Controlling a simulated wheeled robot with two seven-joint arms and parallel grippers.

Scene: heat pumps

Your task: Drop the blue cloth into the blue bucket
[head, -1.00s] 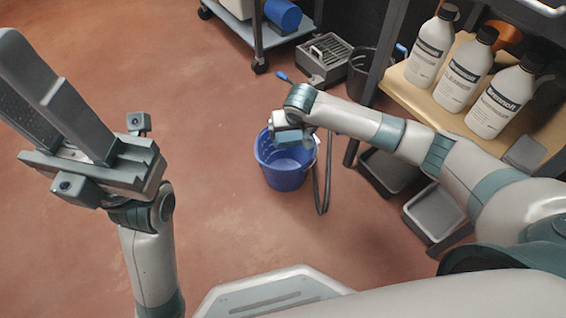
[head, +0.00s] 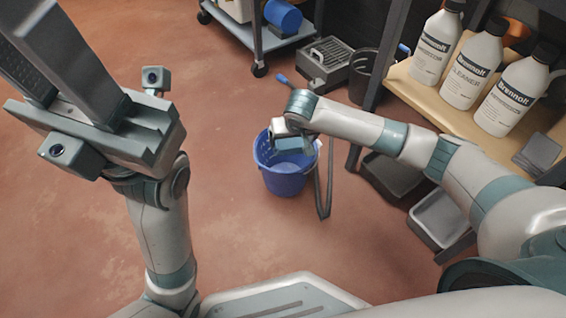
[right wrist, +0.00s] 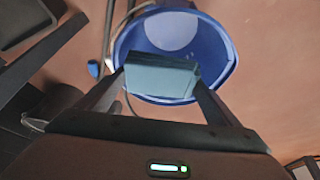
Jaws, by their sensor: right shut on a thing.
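The blue cloth (right wrist: 160,76) is a small folded pale-blue piece in the right wrist view. My right gripper (head: 285,138) is shut on it, with one finger on each side. The blue bucket (head: 286,180) stands upright on the floor, and its open mouth shows in the right wrist view (right wrist: 222,60). The cloth is held above the bucket, over its opening as the wrist camera sees it. The gripper hides part of the bucket's far rim. My left gripper (head: 58,60) is raised at the upper left, empty, its fingers apart and their tips near or beyond the picture edge.
A wooden-topped shelf (head: 420,92) with several white bottles (head: 476,68) stands at the right, grey trays (head: 440,215) below. A black bin (head: 361,76), a grey box (head: 325,62) and a trolley (head: 232,32) stand behind the bucket. Floor left of the bucket is clear.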

